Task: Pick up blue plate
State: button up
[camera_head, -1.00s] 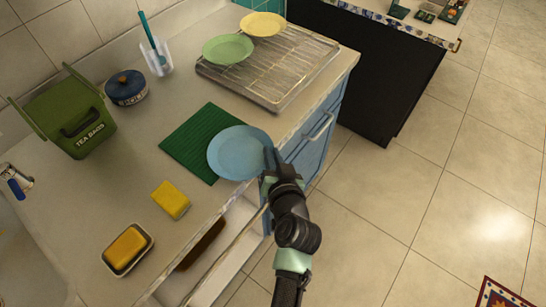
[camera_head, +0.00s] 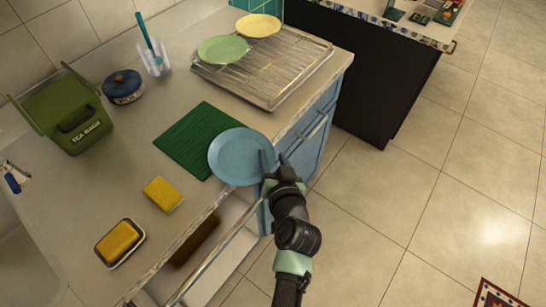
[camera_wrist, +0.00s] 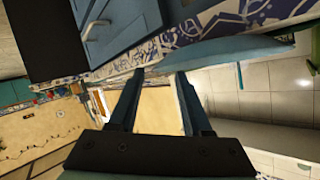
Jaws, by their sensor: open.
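The blue plate (camera_head: 235,158) lies at the counter's front edge, partly over the green ridged mat (camera_head: 195,140), with its right side reaching past the edge. My gripper (camera_head: 270,160) is at the plate's right rim, with its fingers open. In the wrist view the open fingers (camera_wrist: 158,76) point at the counter front, and the plate shows edge-on (camera_wrist: 225,55) just beyond the right finger. I cannot tell whether the rim is between the fingers or touching one.
A yellow sponge (camera_head: 162,194) and another in a dish (camera_head: 119,240) lie to the left. A rack (camera_head: 285,70) holds a green plate (camera_head: 223,48) and a yellow plate (camera_head: 258,25). An open drawer (camera_head: 215,262) juts out below the counter. Floor on the right is free.

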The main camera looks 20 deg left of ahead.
jog(key=shift+r, duration=0.15)
jog(key=v, duration=1.3)
jog(key=shift+b, duration=0.3)
